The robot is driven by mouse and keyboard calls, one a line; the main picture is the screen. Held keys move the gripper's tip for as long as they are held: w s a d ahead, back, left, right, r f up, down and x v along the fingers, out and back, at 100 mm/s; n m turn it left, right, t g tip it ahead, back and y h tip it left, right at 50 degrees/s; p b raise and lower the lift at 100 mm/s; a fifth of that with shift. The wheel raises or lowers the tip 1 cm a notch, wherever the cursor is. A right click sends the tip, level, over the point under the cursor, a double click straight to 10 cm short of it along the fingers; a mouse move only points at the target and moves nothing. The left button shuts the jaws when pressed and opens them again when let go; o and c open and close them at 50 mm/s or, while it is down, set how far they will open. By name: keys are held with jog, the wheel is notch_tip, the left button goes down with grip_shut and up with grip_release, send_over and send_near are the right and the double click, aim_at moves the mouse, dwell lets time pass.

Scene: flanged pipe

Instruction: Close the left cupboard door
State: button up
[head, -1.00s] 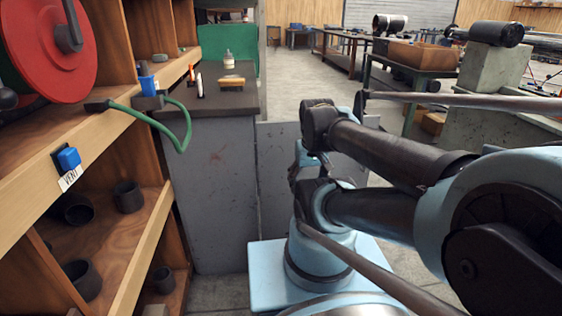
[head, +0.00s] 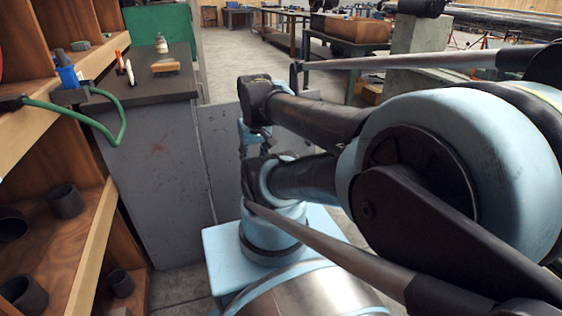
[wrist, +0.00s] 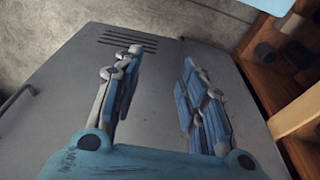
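The grey cupboard (head: 150,185) with a dark top stands left of centre in the head view. A grey door panel (head: 216,140) stands open, extending right from its edge, partly hidden behind my arm. In the wrist view a grey panel with vent slots (wrist: 125,40) and a handle (wrist: 17,97) at the left edge looks like this door. A seam separates it from grey metal on the right. My gripper (wrist: 160,62) is open and empty, its blue-padded fingers apart in front of the grey metal. Whether they touch it I cannot tell. The head view does not show the fingertips clearly.
Wooden shelving (head: 75,225) with dark pipe pieces stands close on the left and shows at right in the wrist view. A green hose (head: 105,125) hangs near the cupboard. A bottle (head: 161,43) stands on its top. Open floor (head: 232,60) lies behind.

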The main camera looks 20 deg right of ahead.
jog(key=w+d+r, duration=0.1)
jog(key=w, duration=0.1)
jog(key=w+d+r, duration=0.4)
jog(key=w, duration=0.1)
jog(key=shift+w+r, duration=0.1)
grip_shut()
jog(key=w+d+r+t, duration=0.1)
jog(key=w+d, duration=0.2)
jog(key=d, duration=0.7)
jog(key=w+d+r, duration=0.2)
jog(key=w+d, duration=0.1)
jog(key=d, duration=0.7)
jog(key=w+d+r+t, duration=0.1)
jog(key=w+d, duration=0.2)
jog(key=d, duration=0.7)
jog(key=w+f, duration=0.7)
jog(key=f, duration=0.1)
jog(key=shift+w+f, duration=0.25)
jog(key=shift+f, duration=0.15)
